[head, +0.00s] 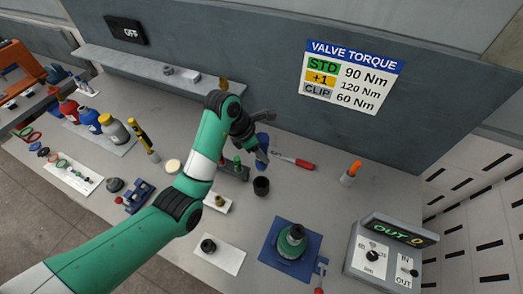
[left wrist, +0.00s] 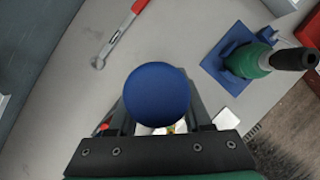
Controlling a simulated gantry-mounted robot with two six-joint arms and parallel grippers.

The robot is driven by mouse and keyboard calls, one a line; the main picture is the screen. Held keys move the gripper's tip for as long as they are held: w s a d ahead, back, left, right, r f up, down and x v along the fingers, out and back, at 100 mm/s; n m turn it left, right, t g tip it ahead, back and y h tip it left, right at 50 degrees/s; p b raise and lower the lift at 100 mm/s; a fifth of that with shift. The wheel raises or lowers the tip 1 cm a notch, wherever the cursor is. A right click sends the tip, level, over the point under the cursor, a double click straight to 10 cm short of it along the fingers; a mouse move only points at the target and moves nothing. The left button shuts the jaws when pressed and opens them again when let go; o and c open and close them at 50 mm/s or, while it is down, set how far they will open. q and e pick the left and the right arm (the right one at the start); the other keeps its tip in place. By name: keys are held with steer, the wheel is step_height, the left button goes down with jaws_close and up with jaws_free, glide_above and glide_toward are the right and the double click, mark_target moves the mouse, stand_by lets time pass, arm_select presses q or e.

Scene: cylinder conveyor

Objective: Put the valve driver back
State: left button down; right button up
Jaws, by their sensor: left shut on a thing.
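My left gripper (head: 261,158) is shut on a tool with a round blue top, which I take to be the valve driver (left wrist: 157,94). In the head view its blue top (head: 262,140) shows just behind the gripper. The round top faces the wrist camera and hides most of the shaft below. A dark round cup (head: 261,186) stands on the bench a little below the gripper in the head view. I cannot tell whether the tool's lower end touches anything. My right gripper is not in view.
A red-handled wrench (head: 295,161) lies to the right of the gripper. A green cylinder (head: 292,240) stands on a blue base (head: 270,252) nearer the front. A control box (head: 375,258) reading "OUT 0" is at front right. An orange-topped holder (head: 350,174) stands at right.

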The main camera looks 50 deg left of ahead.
arm_select(q)
steer(key=shift+w+a+f+b, duration=0.15)
steer(key=shift+a+f+b, duration=0.15)
steer(key=shift+f, duration=0.3)
steer(key=shift+w+a+f+b, duration=0.15)
steer(key=shift+f+b, duration=0.15)
steer(key=shift+f, duration=0.3)
steer(key=shift+s+d+f+b, duration=0.2)
steer(key=shift+f+b, duration=0.4)
steer(key=shift+f, duration=0.1)
steer(key=shift+d, duration=0.15)
step_height(320, 180, down, 6)
steer(key=b, duration=0.6)
steer(key=shift+f, duration=0.15)
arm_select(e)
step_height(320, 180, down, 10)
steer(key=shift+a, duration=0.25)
arm_select(q)
step_height(320, 180, down, 6)
steer(key=b, duration=0.7)
steer(key=shift+f, duration=0.25)
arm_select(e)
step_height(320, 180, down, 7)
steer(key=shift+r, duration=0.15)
